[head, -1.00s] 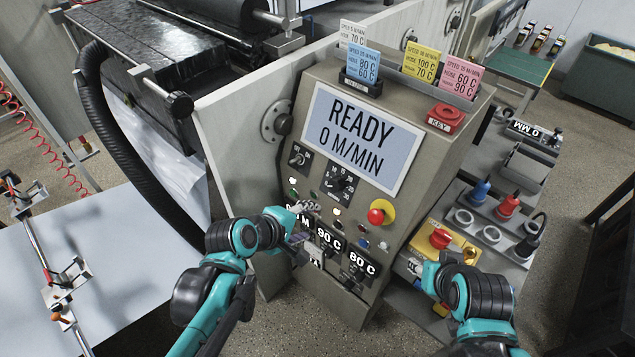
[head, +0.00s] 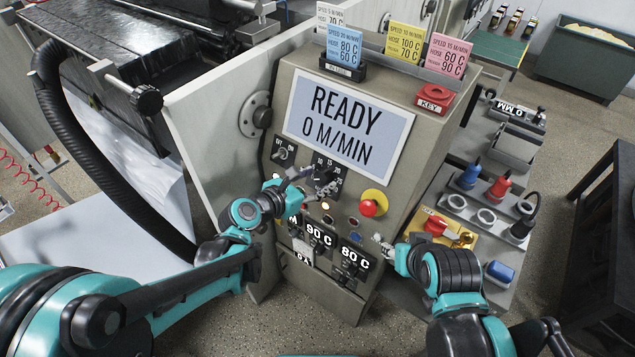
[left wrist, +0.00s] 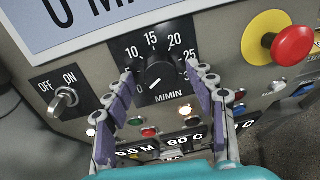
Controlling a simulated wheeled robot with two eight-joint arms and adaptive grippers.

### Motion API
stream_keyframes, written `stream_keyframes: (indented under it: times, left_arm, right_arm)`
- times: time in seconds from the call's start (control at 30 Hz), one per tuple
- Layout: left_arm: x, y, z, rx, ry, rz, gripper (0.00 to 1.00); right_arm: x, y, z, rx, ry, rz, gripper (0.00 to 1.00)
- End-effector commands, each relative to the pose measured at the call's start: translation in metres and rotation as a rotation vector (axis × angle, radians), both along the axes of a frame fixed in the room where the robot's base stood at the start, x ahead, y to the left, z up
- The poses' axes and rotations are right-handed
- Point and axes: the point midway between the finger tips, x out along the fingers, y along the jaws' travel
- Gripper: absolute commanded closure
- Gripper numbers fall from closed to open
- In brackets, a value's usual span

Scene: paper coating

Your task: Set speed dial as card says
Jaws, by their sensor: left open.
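The speed dial (head: 324,174) is a black knob on the grey machine's front panel. It shows closely in the left wrist view (left wrist: 160,70), marked M/MIN with 0, 10, 15, 20 and 25 readable; its white mark points to the lower left, towards 0. My left gripper (left wrist: 159,74) is open, with one finger on each side of the dial; contact is unclear. A blue card (head: 344,46) stands in the IN USE holder (head: 342,69). It reads 80 C and 60 C; its small speed line is hard to read. My right gripper (head: 384,243) is by the panel's lower right.
The screen (head: 345,120) reads READY 0 M/MIN. An OFF/ON switch (left wrist: 63,99) is left of the dial, and a red emergency button (left wrist: 291,45) on a yellow base is to its right.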

Motion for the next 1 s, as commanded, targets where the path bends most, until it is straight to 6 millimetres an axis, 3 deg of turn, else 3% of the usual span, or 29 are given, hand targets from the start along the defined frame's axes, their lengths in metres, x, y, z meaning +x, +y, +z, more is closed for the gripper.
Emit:
stream_keyframes:
  times: [0.37, 0.57, 1.0]
  left_arm:
    - [0.0065, -0.0054, -0.0029, 0.0, 0.0, 0.001, 0.44]
    - [0.0064, -0.0053, -0.0029, 0.001, -0.001, 0.001, 0.94]
    - [0.0063, -0.0053, -0.003, 0.048, -0.034, -0.025, 0.94]
  right_arm:
    - [0.0, 0.0, -0.0026, 0.0, 0.0, 0.0, 0.6]
    - [0.0, 0.0, -0.0026, 0.0, 0.0, 0.0, 0.6]
    - [0.0, 0.0, -0.0022, 0.0, 0.0, 0.0, 0.6]
